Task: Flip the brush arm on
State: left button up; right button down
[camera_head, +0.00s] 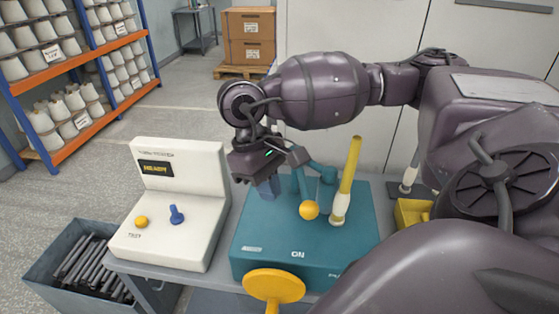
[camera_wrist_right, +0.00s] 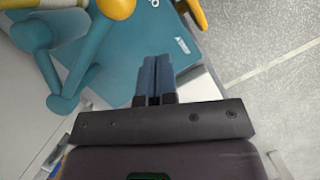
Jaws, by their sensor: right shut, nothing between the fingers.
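The brush arm appears to be the teal bent lever (camera_head: 303,186) with a yellow ball knob (camera_head: 309,210), on top of a teal machine box (camera_head: 262,236). "ON" is printed on the box in front of the knob. My right gripper (camera_head: 267,190) points down, shut and empty, just left of the lever and apart from the knob. The right wrist view shows its closed blue fingertips (camera_wrist_right: 155,80), with the lever (camera_wrist_right: 68,98) and knob (camera_wrist_right: 117,8) to their upper left. My left gripper is not in view.
A yellow rod in a white holder (camera_head: 340,207) stands upright right of the knob. A yellow disc (camera_head: 273,285) sits at the box's front. A white console (camera_head: 165,240) stands left. A bin of dark rods (camera_head: 65,272) is at lower left.

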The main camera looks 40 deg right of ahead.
jog(key=s+a+v, duration=0.1)
jog(key=v, duration=0.8)
jog(key=shift+w+r, duration=0.15)
jog(key=shift+r, duration=0.25)
